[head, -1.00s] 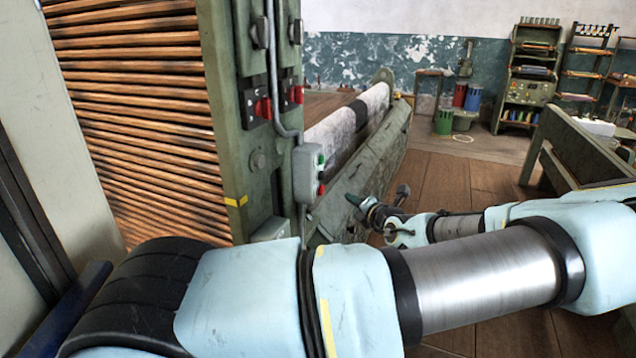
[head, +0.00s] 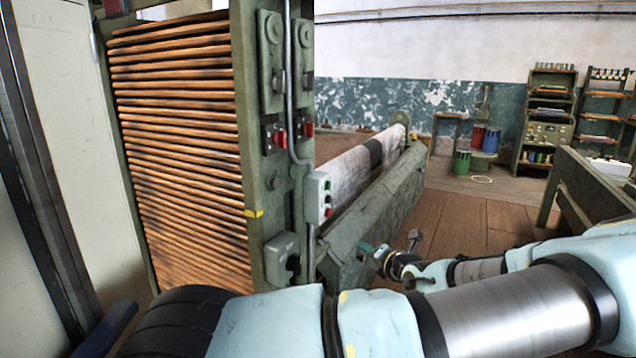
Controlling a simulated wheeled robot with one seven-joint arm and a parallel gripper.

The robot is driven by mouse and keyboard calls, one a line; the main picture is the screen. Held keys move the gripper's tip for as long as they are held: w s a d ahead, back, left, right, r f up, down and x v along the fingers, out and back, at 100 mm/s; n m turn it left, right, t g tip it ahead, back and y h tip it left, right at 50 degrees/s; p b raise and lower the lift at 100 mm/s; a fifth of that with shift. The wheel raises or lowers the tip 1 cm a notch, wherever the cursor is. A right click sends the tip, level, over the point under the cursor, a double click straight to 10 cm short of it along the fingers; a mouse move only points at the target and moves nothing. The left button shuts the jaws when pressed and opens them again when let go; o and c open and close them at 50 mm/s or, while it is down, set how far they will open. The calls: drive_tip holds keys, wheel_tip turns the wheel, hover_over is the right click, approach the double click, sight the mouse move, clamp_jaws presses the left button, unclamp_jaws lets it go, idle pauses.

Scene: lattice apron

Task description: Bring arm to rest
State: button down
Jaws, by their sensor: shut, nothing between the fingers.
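My arm reaches across the bottom of the head view and folds back at the right. Its far end points left, toward the machine. My gripper (head: 368,250) is small and dark with a teal tip. It looks shut, with nothing seen in it. It shows in front of the grey-green beam (head: 385,205) of the machine, to the right of the machine's upright frame. Whether it touches the beam cannot be told. My upper arm hides part of the floor and the foot of the machine.
A green machine frame with orange-brown slats (head: 180,150), red switches (head: 279,137) and a button box (head: 318,197) stands close at left. A bench (head: 580,190) is at right. Shelves (head: 548,115) and bins (head: 462,160) stand along the back wall. Wooden floor (head: 470,222) between is clear.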

drive_tip(key=s+a+f+n+g+y, duration=0.1)
drive_tip(key=s+a+n+g, duration=0.4)
drive_tip(key=a+n, duration=0.45)
drive_tip(key=s+a+f+n+g+y, duration=0.1)
drive_tip(key=s+a+n+g, duration=0.4)
drive_tip(key=a+n, duration=0.4)
drive_tip(key=s+r+n+g+h, duration=0.1)
drive_tip(key=s+r+n+h, duration=0.3)
drive_tip(key=n, duration=0.7)
drive_tip(key=s+r+n+g+h, duration=0.1)
drive_tip(key=s+r+n+h, duration=0.2)
drive_tip(key=s+r+n, duration=0.3)
wheel_tip(320, 180, up, 3)
drive_tip(key=n, duration=0.5)
drive_tip(key=shift+s+a+f+h, duration=0.2)
drive_tip(key=shift+a+h, duration=0.1)
drive_tip(key=shift+h, duration=0.1)
drive_tip(key=shift+n, duration=0.25)
